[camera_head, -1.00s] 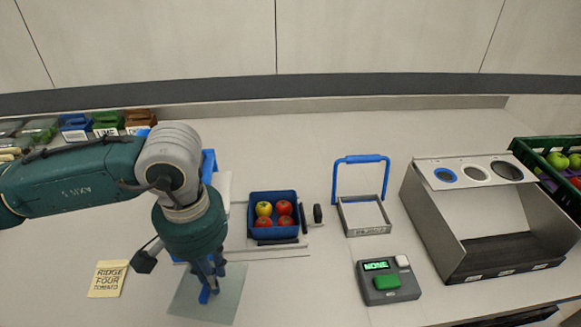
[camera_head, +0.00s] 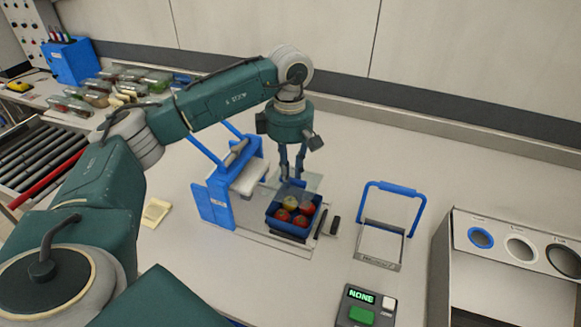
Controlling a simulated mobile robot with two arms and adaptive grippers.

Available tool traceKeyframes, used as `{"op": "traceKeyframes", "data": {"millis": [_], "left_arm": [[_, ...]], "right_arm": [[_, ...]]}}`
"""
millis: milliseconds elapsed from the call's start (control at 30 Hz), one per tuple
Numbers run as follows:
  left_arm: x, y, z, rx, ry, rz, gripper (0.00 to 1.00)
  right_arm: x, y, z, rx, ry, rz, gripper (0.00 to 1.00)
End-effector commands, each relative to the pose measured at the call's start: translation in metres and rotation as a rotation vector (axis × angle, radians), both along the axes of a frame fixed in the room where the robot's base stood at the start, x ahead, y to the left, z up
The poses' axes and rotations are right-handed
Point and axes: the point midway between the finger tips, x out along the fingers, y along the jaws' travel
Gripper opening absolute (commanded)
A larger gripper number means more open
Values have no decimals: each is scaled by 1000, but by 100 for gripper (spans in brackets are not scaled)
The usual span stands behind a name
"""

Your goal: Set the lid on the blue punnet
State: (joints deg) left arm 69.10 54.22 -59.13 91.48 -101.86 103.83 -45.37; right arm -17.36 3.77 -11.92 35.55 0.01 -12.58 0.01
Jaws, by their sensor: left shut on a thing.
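The blue punnet (camera_head: 276,212) sits upright on a pale plate and holds several tomatoes, red ones and a yellow one. My left gripper (camera_head: 292,178) points down at the punnet's far edge and is shut on the lid (camera_head: 313,182), a clear, thin, pale-green sheet. The lid shows at the far side of the punnet and seems to overlap its far edge. I cannot tell whether it touches the rim. My right gripper is not in view.
A blue press (camera_head: 212,203) with a raised handle stands just left of the punnet. A blue-handled frame (camera_head: 381,262), a control box (camera_head: 361,309) reading NONE and a grey bin with round holes (camera_head: 475,275) stand to the right. A yellow note (camera_head: 155,212) lies left.

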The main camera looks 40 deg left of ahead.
Motion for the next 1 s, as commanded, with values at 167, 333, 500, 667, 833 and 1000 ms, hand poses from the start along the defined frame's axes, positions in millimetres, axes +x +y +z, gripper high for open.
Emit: {"op": "traceKeyframes", "data": {"millis": [167,333,500,667,833,1000], "left_arm": [[0,0,-10,0,1,9,9],[0,0,-26,1,1,7,9],[0,0,-46,0,1,6,9],[0,0,-62,0,1,5,9],[0,0,-70,0,0,5,9],[0,0,-70,0,0,4,9]], "right_arm": [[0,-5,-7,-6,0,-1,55],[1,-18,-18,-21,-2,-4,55],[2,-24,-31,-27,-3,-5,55],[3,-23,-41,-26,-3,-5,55],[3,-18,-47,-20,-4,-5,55],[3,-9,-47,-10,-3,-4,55]]}}
